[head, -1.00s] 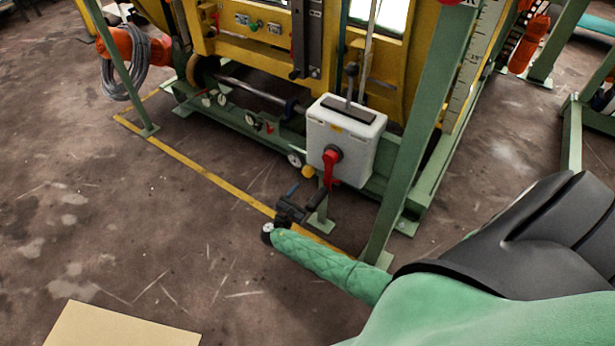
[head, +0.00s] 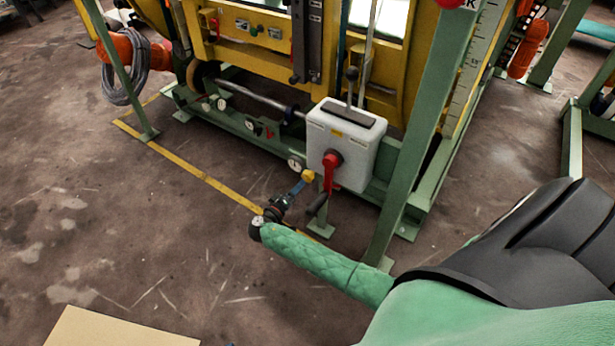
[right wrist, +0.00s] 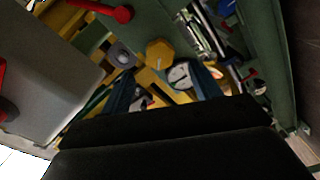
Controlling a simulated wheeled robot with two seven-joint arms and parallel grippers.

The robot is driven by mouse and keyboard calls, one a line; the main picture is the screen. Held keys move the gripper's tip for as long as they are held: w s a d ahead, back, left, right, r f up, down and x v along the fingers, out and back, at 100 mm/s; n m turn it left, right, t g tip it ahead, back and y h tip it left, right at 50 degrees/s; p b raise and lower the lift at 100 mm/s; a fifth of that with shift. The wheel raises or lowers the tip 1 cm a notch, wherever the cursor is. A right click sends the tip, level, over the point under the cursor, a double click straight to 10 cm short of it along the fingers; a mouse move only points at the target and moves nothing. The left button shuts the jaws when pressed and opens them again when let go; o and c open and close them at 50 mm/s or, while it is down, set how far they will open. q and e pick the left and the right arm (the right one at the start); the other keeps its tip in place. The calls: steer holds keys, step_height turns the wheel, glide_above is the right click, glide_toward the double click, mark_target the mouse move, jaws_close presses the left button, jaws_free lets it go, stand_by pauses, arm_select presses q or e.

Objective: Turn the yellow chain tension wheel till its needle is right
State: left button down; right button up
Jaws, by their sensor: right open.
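The yellow chain tension wheel (head: 308,175) is a small knob low on the machine, just left of the white box. In the right wrist view the wheel (right wrist: 160,52) is six-sided and lies just beyond the gap between my fingers. A round white gauge (head: 295,163) sits beside it; in the right wrist view the gauge (right wrist: 180,73) has a dark needle, too small to read. My right gripper (head: 299,186) points at the wheel, close to it; in the right wrist view its blue fingers (right wrist: 163,88) are apart with nothing gripped. My left gripper is out of view.
The white box (head: 345,140) with a red handle (head: 331,168) stands right beside the wheel. A green post (head: 415,140) rises to its right. Several other gauges line the green base rail further left. The floor in front is clear; a tan panel (head: 115,328) shows at bottom left.

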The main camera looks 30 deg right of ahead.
mark_target(306, 178)
steer(key=shift+m, duration=0.5)
steer(key=x, duration=0.7)
steer(key=shift+w+d, duration=0.15)
steer(key=shift+d, duration=0.2)
steer(key=c, duration=1)
